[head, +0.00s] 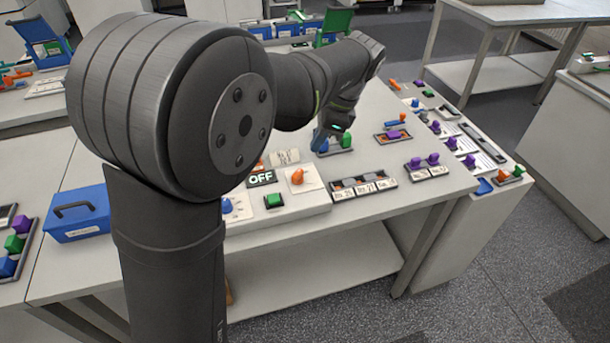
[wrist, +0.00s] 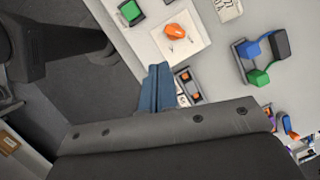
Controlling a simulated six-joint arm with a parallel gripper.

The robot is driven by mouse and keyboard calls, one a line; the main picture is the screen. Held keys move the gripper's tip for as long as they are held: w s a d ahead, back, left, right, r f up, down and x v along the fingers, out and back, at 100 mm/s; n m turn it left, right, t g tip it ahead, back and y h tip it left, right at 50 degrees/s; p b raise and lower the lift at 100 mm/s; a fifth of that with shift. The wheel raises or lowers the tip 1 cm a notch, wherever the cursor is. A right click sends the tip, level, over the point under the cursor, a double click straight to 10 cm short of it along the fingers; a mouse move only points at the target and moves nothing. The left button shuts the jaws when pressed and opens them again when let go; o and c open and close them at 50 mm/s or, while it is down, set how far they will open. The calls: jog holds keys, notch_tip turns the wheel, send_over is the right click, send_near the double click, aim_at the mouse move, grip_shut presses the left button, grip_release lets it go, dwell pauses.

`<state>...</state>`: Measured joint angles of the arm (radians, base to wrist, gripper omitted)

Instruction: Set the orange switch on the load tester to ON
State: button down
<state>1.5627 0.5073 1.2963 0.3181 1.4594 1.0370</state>
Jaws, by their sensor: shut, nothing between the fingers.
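The orange switch (head: 298,177) sits on a pale square plate on top of the load tester (head: 300,212), a low white box at the front of the table. In the wrist view the orange switch (wrist: 175,31) is a rounded knob with small dark marks beside it. A black sign (head: 262,178) beside it reads OFF. My gripper (wrist: 158,68) shows in the wrist view as blue-grey fingers held together and empty. Its tips appear below the orange switch in that picture, apart from it. In the head view my arm reaches beyond the tester, and the fingertips are hard to make out.
A green button (head: 274,200) and a blue knob (head: 227,206) are also on the tester. A strip of labelled switches (head: 362,186) lies to its right. A dark holder with blue and green pieces (wrist: 258,76) stands behind. A blue box (head: 78,226) is at left.

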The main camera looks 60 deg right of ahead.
aim_at(298, 181)
jog(key=s+a+f+m+t+h, duration=0.1)
jog(key=s+f+m+t+h, duration=0.1)
jog(key=s+f+m+t, duration=0.3)
jog(key=shift+s+a+f+m, duration=0.25)
jog(key=shift+s+m, duration=0.55)
jog(key=shift+s, duration=1.15)
jog(key=shift+w+d+f, duration=0.1)
jog(key=x, duration=1)
jog(key=shift+w, duration=1.45)
jog(key=shift+w+d, duration=0.15)
jog(key=shift+w, duration=0.45)
